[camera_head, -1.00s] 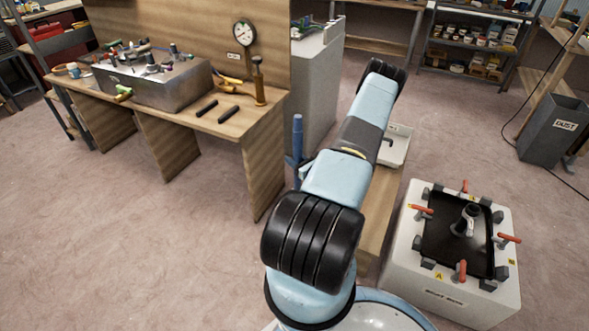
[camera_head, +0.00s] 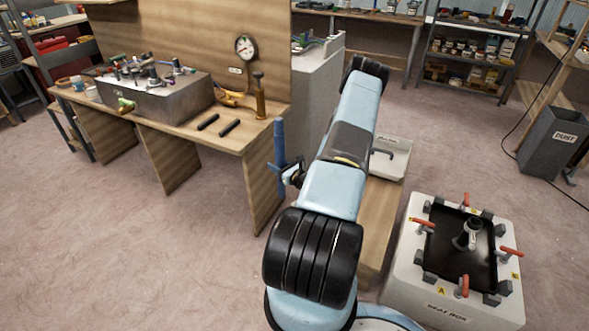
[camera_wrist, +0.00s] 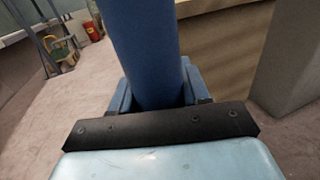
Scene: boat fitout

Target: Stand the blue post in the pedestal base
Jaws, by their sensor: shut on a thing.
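The blue post (camera_head: 279,145) is upright in the head view, left of my arm and in front of the workbench's right end. My gripper (camera_head: 291,173) is shut on it, partly hidden by my arm. In the wrist view the post (camera_wrist: 145,45) rises from between the blue fingers of the gripper (camera_wrist: 155,92), and its ends are out of sight. The pedestal base (camera_head: 467,236) looks like a short dark socket on the black top of the white seat box at the right. The post is well apart from it.
The seat box (camera_head: 400,284) has several red-handled clamps (camera_head: 511,252) and dark blocks around its black top. A wooden bench with a white tray (camera_head: 390,160) stands beyond my arm. A workbench (camera_head: 180,122) is at left. A dust bin (camera_head: 553,140) stands at far right.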

